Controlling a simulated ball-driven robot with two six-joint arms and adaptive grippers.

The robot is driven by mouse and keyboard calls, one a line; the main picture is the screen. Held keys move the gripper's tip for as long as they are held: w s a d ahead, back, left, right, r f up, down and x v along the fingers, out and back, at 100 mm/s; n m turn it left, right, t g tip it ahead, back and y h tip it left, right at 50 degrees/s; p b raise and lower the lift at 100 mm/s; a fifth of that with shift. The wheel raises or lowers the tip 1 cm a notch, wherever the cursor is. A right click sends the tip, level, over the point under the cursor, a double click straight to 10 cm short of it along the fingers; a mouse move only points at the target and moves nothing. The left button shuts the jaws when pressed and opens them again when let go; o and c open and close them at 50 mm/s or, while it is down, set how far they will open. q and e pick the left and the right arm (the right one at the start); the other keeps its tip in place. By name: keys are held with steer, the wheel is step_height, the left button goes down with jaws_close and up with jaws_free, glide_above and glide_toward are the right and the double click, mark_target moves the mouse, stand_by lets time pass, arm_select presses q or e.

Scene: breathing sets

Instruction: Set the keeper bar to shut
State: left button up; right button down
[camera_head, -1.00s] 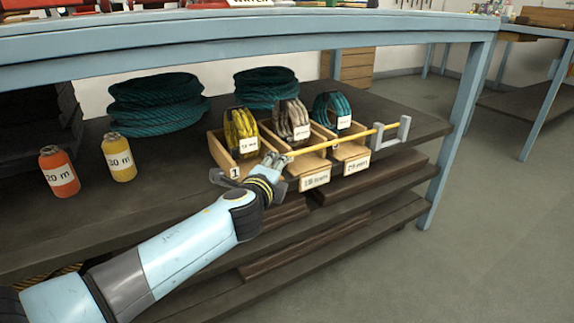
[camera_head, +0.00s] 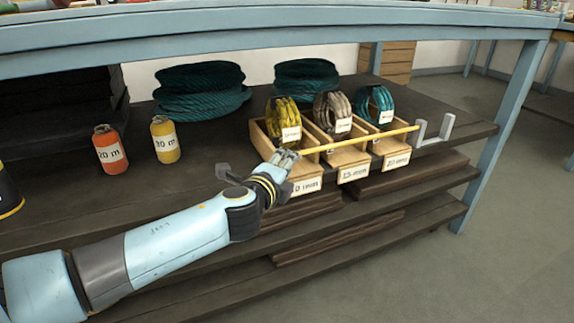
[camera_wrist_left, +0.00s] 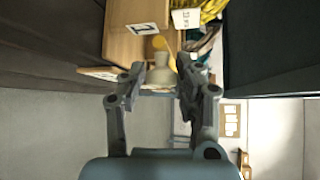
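The keeper bar (camera_head: 365,138) is a thin yellow rod running across the front of three small wooden bins. Its right end is at the near-left arm of a grey U-shaped bracket (camera_head: 435,130). My left gripper (camera_head: 285,158) is at the bar's left end, in front of the leftmost bin. In the left wrist view, a pale knob (camera_wrist_left: 158,70) at the bar's end sits between my left gripper's two fingers, which close around it. My right gripper is not in view.
The bins hold yellow (camera_head: 283,118), beige (camera_head: 331,108) and teal (camera_head: 374,103) rope coils. An orange jar (camera_head: 109,149) and a yellow jar (camera_head: 165,140) stand to the left. Large teal coils (camera_head: 200,92) lie behind on the dark shelf (camera_head: 225,125). A blue table leg (camera_head: 500,130) is at right.

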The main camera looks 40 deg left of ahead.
arm_select(q)
steer(key=o, duration=0.3)
steer(key=v, duration=1.2)
steer(key=shift+w, duration=0.1)
